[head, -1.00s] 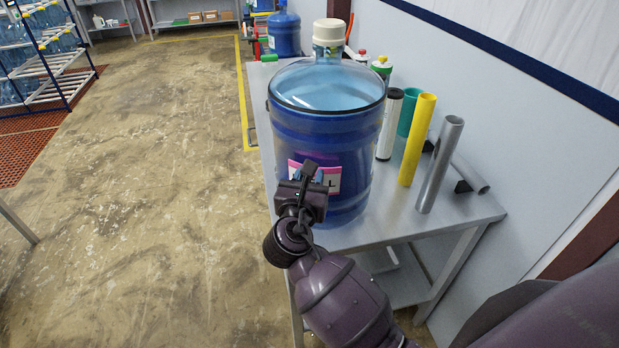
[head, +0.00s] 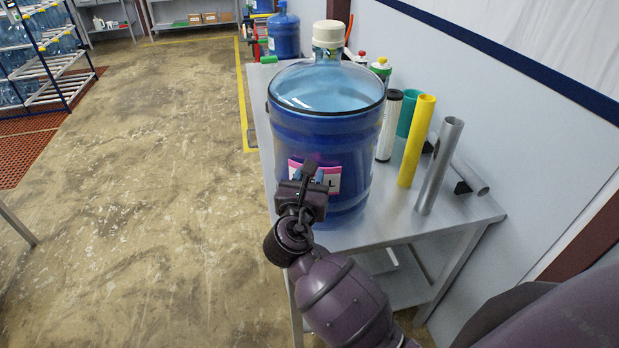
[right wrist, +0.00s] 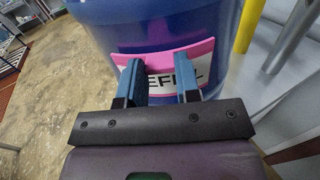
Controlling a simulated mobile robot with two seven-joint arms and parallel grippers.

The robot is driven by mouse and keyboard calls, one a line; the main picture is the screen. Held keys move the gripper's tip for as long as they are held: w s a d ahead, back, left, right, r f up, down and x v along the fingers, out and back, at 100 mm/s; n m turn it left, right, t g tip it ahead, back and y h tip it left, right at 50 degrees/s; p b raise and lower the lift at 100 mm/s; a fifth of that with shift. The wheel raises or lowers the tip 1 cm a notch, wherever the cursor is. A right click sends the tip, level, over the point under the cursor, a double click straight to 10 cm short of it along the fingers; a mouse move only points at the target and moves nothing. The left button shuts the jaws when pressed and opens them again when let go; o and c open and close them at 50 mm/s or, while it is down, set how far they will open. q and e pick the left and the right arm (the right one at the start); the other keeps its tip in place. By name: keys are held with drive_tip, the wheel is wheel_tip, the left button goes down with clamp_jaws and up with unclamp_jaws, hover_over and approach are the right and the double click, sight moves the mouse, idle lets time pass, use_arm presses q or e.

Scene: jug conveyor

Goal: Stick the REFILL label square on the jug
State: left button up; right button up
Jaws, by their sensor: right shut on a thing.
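The blue water jug (head: 325,135) with a cream cap stands upright on the grey bench. The REFILL label (head: 333,177), white with a pink top band, is at the front of the jug's side. My right gripper (head: 309,174) is in front of the label and covers part of its text. In the right wrist view my right gripper's blue fingers (right wrist: 158,62) are shut on the label (right wrist: 162,68), against the jug (right wrist: 150,22). Whether the label's back touches the jug all over is hidden. My left gripper is out of view.
Right of the jug on the bench (head: 405,222) stand a white tube (head: 388,128), a yellow tube (head: 416,142), a green tube (head: 410,105) and a grey pipe (head: 438,165). The wall is close behind them. Another blue jug (head: 283,35) stands farther back.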

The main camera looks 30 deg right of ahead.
idle(0.4)
drive_tip(key=o, duration=0.9)
drive_tip(key=shift+o, duration=0.7)
drive_tip(key=o, duration=0.4)
drive_tip(key=shift+r, duration=0.15)
drive_tip(key=shift+s+a+r, duration=0.3)
drive_tip(key=shift+s+r, duration=0.05)
drive_tip(key=shift+r, duration=0.45)
drive_tip(key=shift+s+a+r, duration=0.35)
drive_tip(key=shift+s+r, duration=0.05)
drive_tip(key=shift+r, duration=0.4)
drive_tip(key=shift+s+a+r, duration=0.3)
drive_tip(key=shift+s+r, duration=0.05)
drive_tip(key=shift+r, duration=0.45)
